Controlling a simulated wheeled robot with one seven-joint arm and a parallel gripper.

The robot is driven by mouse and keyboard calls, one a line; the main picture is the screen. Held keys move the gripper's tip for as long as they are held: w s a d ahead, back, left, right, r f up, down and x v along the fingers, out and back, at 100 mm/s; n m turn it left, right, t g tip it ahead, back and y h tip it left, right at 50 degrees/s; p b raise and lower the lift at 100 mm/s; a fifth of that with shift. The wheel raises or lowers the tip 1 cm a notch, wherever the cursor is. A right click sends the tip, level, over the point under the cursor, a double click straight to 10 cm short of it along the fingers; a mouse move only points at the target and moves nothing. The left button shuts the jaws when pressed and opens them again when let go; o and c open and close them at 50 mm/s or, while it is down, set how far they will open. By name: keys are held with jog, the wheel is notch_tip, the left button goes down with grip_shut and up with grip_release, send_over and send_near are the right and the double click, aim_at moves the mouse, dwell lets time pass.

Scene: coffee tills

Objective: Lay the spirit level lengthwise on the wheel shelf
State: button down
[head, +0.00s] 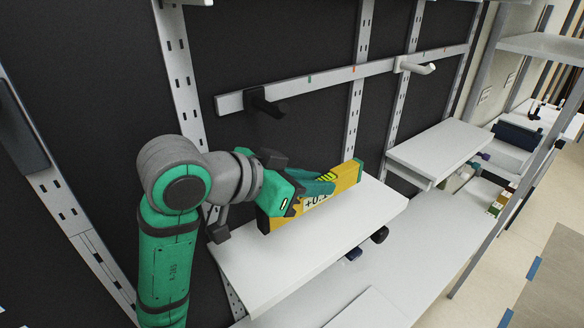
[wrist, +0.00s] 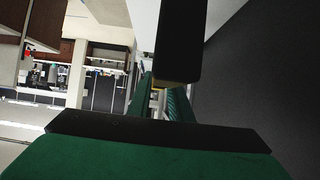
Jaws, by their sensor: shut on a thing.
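The spirit level is a long yellow bar (head: 346,178) with dark ends and a white label. In the head view it is on edge, lengthwise along the white shelf (head: 262,282) near its wall side. I cannot tell whether it touches the shelf. My gripper (head: 318,186), green and grey, is shut on the level around its middle and hides part of it. In the wrist view the gripper's own dark and green parts fill the lower middle, and the level is mostly hidden. I cannot tell which shelf is the wheel shelf.
A grey rail with a black hook (head: 264,103) and a white hook (head: 416,67) runs along the dark wall above. Another white shelf (head: 440,148) is farther right, bare on top. A lower white surface (head: 425,235) lies below. The front part of the near shelf is clear.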

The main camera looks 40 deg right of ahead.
jog(key=shift+w+f, duration=0.2)
jog(key=shift+w, duration=0.1)
send_over(310, 230)
jog(key=shift+f, duration=3.2)
jog(key=shift+f, duration=0.5)
jog(key=c, duration=1)
grip_release()
jog(key=shift+c, duration=0.2)
jog(key=shift+r, duration=4)
